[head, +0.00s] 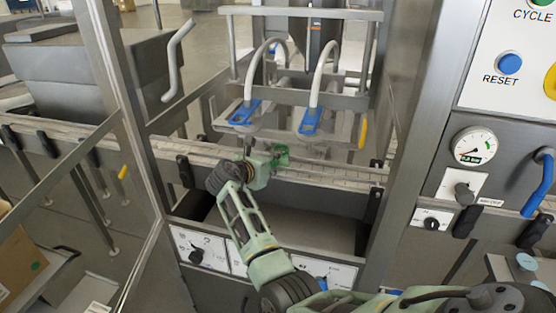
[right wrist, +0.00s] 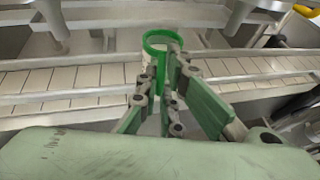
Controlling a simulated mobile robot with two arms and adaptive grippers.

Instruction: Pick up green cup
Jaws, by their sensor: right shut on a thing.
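The green cup (head: 281,153) is at the conveyor under the filling nozzles in the head view. In the right wrist view the cup (right wrist: 163,37) shows a green rim and a pale side, upright between the fingers. My right gripper (head: 268,159) reaches over the conveyor from the front. In the right wrist view its fingers (right wrist: 165,75) are shut on the cup and partly hide it. I cannot tell whether the cup's base touches the belt. My left gripper is not in view.
The conveyor (right wrist: 60,80) with its metal rails runs across behind the gripper. Filling nozzles with blue handles (head: 312,121) hang above it. Metal posts stand on both sides. A control panel with a gauge (head: 474,146) is at the right.

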